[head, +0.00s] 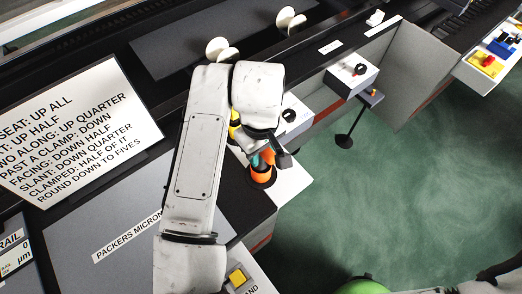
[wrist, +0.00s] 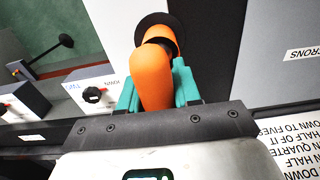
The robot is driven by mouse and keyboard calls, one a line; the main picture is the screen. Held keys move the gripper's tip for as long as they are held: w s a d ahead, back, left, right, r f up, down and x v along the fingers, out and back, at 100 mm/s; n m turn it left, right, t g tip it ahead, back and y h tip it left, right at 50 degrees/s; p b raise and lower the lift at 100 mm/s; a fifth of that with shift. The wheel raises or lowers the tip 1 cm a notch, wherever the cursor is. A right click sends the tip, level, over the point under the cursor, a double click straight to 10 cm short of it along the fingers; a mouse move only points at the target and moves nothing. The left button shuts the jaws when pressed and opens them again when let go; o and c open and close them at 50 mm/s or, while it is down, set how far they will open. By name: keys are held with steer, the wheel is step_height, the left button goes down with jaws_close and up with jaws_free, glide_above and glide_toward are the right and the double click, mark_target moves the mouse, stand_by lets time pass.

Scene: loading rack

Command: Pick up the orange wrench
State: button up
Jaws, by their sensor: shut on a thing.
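The orange wrench (wrist: 152,72) is between the two teal fingers of my gripper (wrist: 155,88) in the wrist view. Its rounded orange body points toward the camera, and its far end bends over at a black round piece (wrist: 157,28). My gripper is shut on it. In the head view the orange part (head: 263,174) shows just below my gripper (head: 264,160), over a white panel at the counter's edge. My arm hides part of it. I cannot tell whether it touches the black round piece or the panel.
White boxes with black knobs stand along the counter, one nearby (head: 294,116) and one farther right (head: 352,72). A lettered sign (head: 75,130) lies at left. A yellow button (head: 237,277) is at the bottom. Green floor (head: 390,190) is open at right.

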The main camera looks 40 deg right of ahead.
steer(key=shift+c, duration=0.7)
steer(key=shift+r, duration=0.1)
step_height(320, 180, up, 10)
steer(key=shift+f, duration=0.1)
steer(key=o, duration=0.5)
steer(key=c, duration=0.5)
